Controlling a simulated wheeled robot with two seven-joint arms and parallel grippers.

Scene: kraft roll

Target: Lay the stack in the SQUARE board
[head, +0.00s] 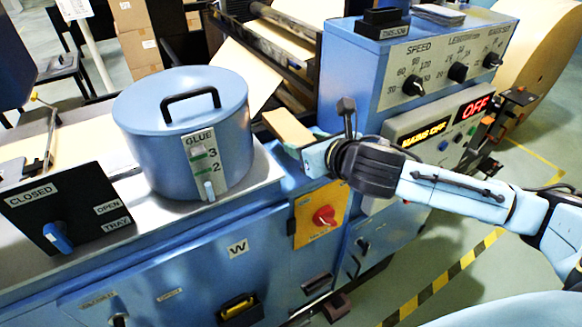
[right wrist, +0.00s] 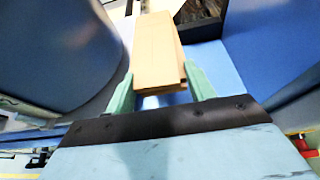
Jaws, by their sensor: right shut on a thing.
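A tan kraft stack (head: 287,127) shows in the head view just right of the glue pot. In the right wrist view the stack (right wrist: 156,50) is a flat block of layered tan sheets between the two green fingers. My right gripper (head: 305,146) is shut on its near end; the fingers also show in the right wrist view (right wrist: 160,88). The stack points away from the gripper, over the blue machine top. I cannot make out a board marked SQUARE in either view. My left gripper is not in view.
The blue glue pot (head: 182,130) with a black handle stands close left of the stack. A control box (head: 420,65) with knobs rises to the right. A black CLOSED/OPEN TRAY panel (head: 68,212) is at the left. A red knob (head: 324,215) sits below the gripper.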

